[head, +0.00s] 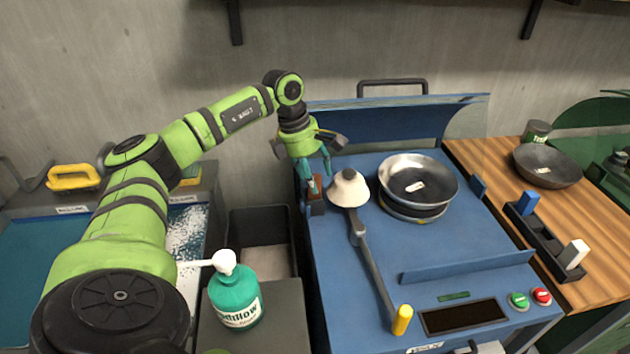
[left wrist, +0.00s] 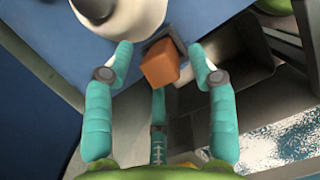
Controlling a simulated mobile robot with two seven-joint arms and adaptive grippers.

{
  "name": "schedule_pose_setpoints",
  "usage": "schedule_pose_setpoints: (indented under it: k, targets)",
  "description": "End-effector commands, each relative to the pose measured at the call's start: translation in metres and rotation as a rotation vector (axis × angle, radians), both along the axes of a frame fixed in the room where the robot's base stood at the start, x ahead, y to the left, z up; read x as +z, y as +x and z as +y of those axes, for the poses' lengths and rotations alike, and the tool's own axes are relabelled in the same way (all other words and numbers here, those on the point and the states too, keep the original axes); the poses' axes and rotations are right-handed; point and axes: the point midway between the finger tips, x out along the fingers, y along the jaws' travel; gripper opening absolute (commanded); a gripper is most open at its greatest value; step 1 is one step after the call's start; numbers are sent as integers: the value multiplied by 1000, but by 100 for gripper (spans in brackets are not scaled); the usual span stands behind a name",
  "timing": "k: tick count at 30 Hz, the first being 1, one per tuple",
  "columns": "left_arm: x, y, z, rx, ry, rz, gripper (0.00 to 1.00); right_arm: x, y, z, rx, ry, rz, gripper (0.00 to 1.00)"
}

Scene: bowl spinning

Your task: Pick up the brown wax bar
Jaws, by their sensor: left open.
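The brown wax bar (left wrist: 160,64) shows as an orange-brown block in the left wrist view. It stands in a small dark holder (left wrist: 166,46) at the edge of the blue machine. In the head view the bar (head: 317,184) is a small brown patch, partly hidden by my teal fingers. My left gripper (head: 319,178) is over it at the machine's left edge. In the left wrist view the gripper (left wrist: 160,52) is open, with the fingertips on either side of the bar and visible gaps between. My right gripper is not in view.
A white cone-shaped lamp head (head: 348,188) on a jointed arm stands close right of the gripper. A metal bowl (head: 418,182) sits on the blue machine (head: 350,290). A black holder (head: 540,236) with blue and white bars lies right. A teal pump bottle (head: 235,298) stands front left.

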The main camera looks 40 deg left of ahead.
Motion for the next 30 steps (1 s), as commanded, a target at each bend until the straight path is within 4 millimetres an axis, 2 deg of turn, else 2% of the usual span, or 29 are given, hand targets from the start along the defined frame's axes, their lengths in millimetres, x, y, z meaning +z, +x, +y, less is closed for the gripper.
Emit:
schedule_pose_setpoints:
  k: [2,5,6,7,20,23,30]
  targets:
    - [0,0,0,0,0,0,57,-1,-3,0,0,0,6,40]
    - [0,0,0,0,0,0,21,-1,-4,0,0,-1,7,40]
    - [0,0,0,0,0,0,5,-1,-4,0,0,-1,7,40]
    - [0,0,0,0,0,0,0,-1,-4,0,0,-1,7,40]
    - [2,0,-2,-2,-4,2,2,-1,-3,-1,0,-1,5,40]
    - [13,0,-2,-3,-5,0,2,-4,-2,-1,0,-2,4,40]
    - [63,1,-2,-3,-4,-4,0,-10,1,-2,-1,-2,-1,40]
